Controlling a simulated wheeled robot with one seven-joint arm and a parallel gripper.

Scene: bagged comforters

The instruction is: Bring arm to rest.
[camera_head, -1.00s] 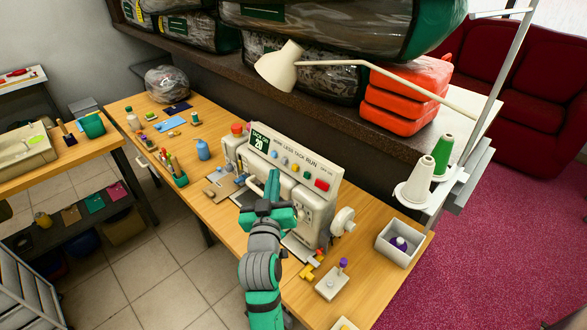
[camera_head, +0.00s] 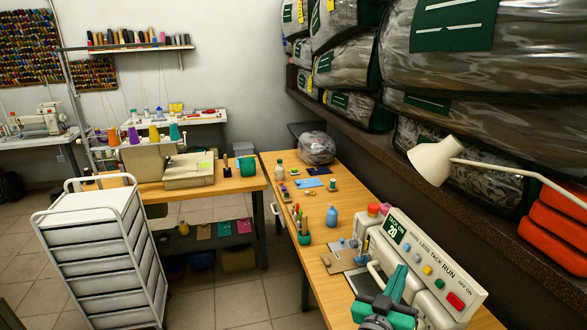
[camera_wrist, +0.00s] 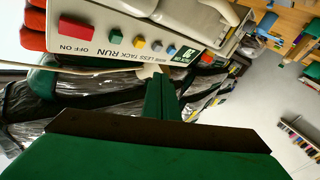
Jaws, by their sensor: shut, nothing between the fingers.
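My gripper (camera_head: 398,272), green and dark grey, is at the bottom right of the head view, in front of the tacking machine. In the wrist view its green fingers (camera_wrist: 160,82) are together with nothing between them. The cream tacking machine (camera_head: 462,298) stands on the wooden table, with a panel of coloured buttons reading "TACK RUN". Its panel (camera_wrist: 130,30) shows upside down at the top of the wrist view. The fingers overlap the machine in the head view; I cannot tell the gap between them.
A cream lamp (camera_head: 435,160) reaches over the machine. Bagged comforters (camera_head: 440,80) fill the dark shelf behind. A white drawer cart (camera_head: 105,255) stands left; tiled floor (camera_head: 240,300) is open between.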

